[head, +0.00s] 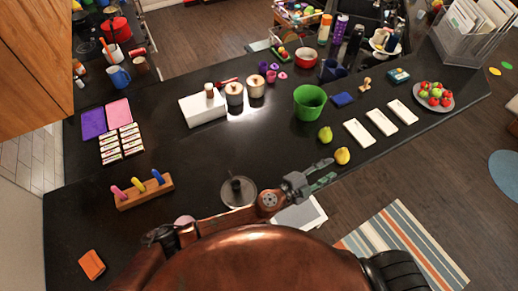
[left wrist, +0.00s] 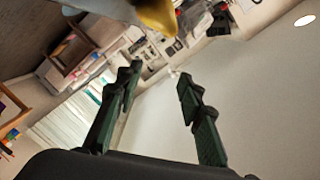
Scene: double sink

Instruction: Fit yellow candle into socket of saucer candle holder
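The yellow candle (head: 138,185) appears to be the yellow piece standing in a wooden rack (head: 128,205), between a pink piece and a blue piece. The saucer candle holder (head: 246,200) is a grey round dish with a dark upright socket in its middle, on the black counter; no candle shows in it. My left gripper (head: 322,173) is right of the saucer, near the counter's front edge. In the left wrist view its two dark green fingers (left wrist: 157,85) are well apart with nothing between them. My right gripper is not in view.
A yellow fruit (head: 342,155) lies just beyond my left gripper, with a green pear (head: 325,134) behind it. The counter between rack and saucer is mostly clear. An orange box (head: 92,264) lies at lower left.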

